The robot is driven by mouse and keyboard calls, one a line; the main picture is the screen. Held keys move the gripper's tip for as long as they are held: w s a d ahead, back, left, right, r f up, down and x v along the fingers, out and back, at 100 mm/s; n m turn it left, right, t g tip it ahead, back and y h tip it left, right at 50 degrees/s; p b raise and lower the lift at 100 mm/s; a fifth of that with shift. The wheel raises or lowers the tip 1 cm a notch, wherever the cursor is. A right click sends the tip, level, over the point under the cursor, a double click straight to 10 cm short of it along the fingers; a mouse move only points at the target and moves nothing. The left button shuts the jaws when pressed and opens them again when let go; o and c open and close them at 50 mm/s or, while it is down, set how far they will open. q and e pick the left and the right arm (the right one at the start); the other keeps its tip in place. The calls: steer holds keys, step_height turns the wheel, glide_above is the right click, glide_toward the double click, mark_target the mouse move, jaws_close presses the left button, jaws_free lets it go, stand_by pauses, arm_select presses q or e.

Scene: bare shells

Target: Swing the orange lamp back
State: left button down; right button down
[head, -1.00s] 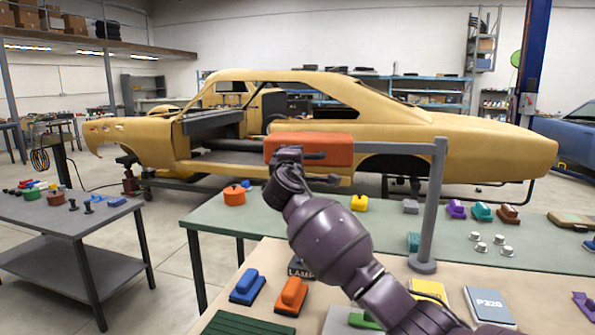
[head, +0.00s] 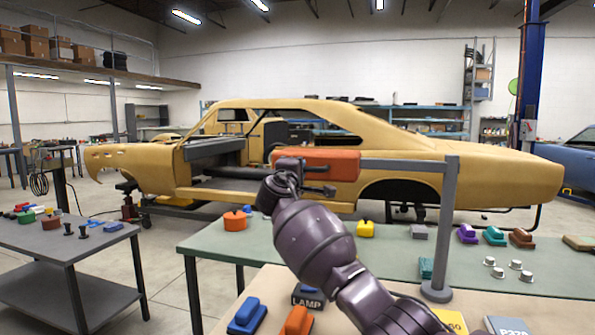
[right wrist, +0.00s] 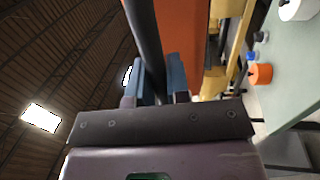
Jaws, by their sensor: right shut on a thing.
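The orange lamp (head: 335,165) is a box-shaped head on a grey horizontal arm (head: 405,164). The arm joins a grey upright post (head: 447,220) on a round base. A dark handle bar (head: 316,170) runs along the lamp's near side. My right gripper (head: 300,178) is at the lamp's left end, shut on this bar. In the right wrist view the bar (right wrist: 148,45) passes between the blue fingertips, with the orange lamp (right wrist: 187,40) beside it. A LAMP label block (head: 307,299) stands on the near bench. My left gripper is out of view.
A yellow car shell (head: 500,180) stands behind. A grey table (head: 40,240) is at left, with floor between it and the bench.

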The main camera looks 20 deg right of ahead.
steer(key=shift+d+r, duration=0.2)
steer(key=shift+r, duration=0.1)
steer(key=c, duration=1.4)
jaws_free()
steer(key=shift+w, duration=0.1)
steer(key=shift+c, duration=0.2)
steer(key=o, duration=0.3)
steer(key=shift+w+d+f, duration=0.1)
steer(key=shift+w+f, duration=0.1)
steer(key=shift+f, duration=0.05)
steer(key=shift+o, duration=0.2)
steer(key=shift+s, duration=0.1)
steer(key=shift+s+a, duration=0.45)
steer(key=shift+a, duration=0.05)
steer(key=p+v, duration=0.2)
steer(key=v, duration=0.7)
steer(key=shift+s+a, duration=0.15)
steer(key=shift+s, duration=0.15)
